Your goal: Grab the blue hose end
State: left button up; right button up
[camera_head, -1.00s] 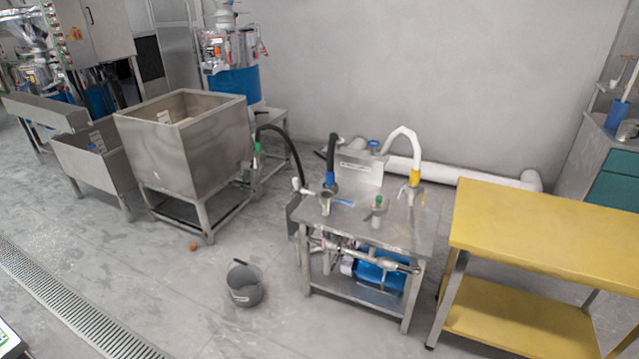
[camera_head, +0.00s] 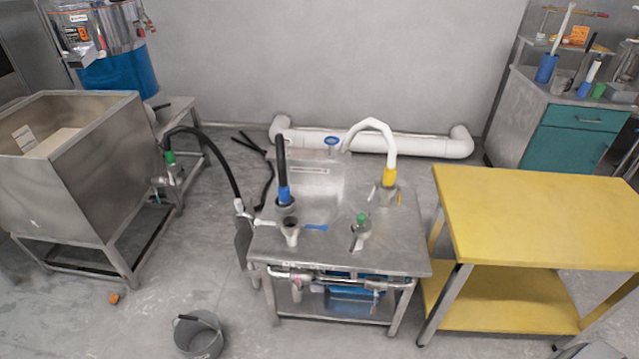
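The blue hose end (camera_head: 284,194) is a blue collar at the lower end of a short upright black hose (camera_head: 281,154). It sits at the left rear part of the steel pump table (camera_head: 400,256), over a round dark fitting. A white hose with a yellow end (camera_head: 389,177) stands to its right on the same table. A black hose with a green end (camera_head: 170,158) is by the steel tank at left. Neither of my grippers shows in the head view.
A steel tank (camera_head: 100,160) stands at left and a yellow table (camera_head: 540,215) at right. A grey bucket (camera_head: 199,335) is on the floor in front. A thick white pipe (camera_head: 425,146) runs along the back wall. The floor between tank and bucket is mostly clear.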

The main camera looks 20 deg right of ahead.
aim_at(284, 193)
jog(key=z, duration=0.8)
jog(key=i, duration=0.9)
jog(key=z, duration=0.85)
